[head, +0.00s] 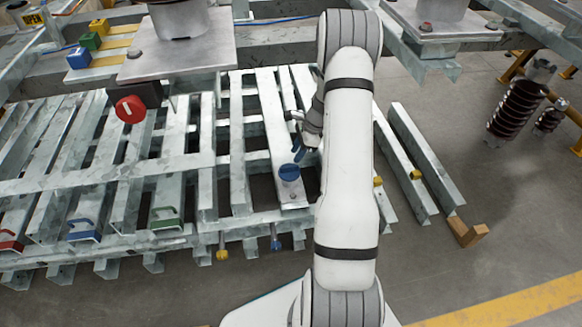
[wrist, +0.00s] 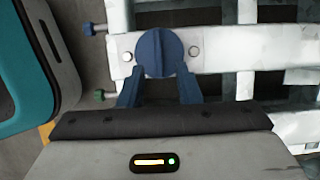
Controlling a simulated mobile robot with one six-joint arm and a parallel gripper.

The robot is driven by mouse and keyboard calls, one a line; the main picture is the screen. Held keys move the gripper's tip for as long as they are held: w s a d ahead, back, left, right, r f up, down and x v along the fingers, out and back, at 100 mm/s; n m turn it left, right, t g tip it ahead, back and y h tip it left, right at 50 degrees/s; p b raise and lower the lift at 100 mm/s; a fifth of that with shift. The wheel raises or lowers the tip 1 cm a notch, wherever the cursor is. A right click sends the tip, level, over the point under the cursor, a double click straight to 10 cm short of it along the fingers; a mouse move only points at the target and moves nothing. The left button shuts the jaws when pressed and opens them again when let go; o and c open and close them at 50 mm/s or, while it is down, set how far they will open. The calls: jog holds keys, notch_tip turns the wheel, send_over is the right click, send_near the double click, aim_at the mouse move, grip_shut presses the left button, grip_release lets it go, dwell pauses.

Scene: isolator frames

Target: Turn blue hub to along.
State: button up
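The blue hub (head: 289,172) is a round disc on a metal plate of the rack, just left of my arm. In the wrist view the blue hub (wrist: 160,52) faces me, with a raised ridge across its middle that runs up and down in the picture. A bolt head sits on each side of it. My gripper (wrist: 159,86) is open, with its two blue fingers apart near the hub's lower left and lower right. I cannot tell whether they touch it. In the head view my gripper (head: 297,146) is partly hidden by my arm, just above the hub.
A red disc switch (head: 130,109) hangs at the upper left. Red (head: 10,241), blue (head: 84,231) and green (head: 166,219) handles are along the front left. Yellow (head: 222,254) and blue (head: 275,244) knobs hang below the front rail. Dark ribbed insulators (head: 518,105) stand right; floor is clear at lower right.

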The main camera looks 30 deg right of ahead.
aim_at(290, 167)
jog(key=b+x, duration=0.2)
jog(key=x, duration=0.4)
jog(key=shift+s+f+b, duration=0.1)
jog(key=shift+f+b, duration=0.3)
jog(key=shift+f, duration=0.05)
jog(key=shift+c, duration=0.2)
grip_shut()
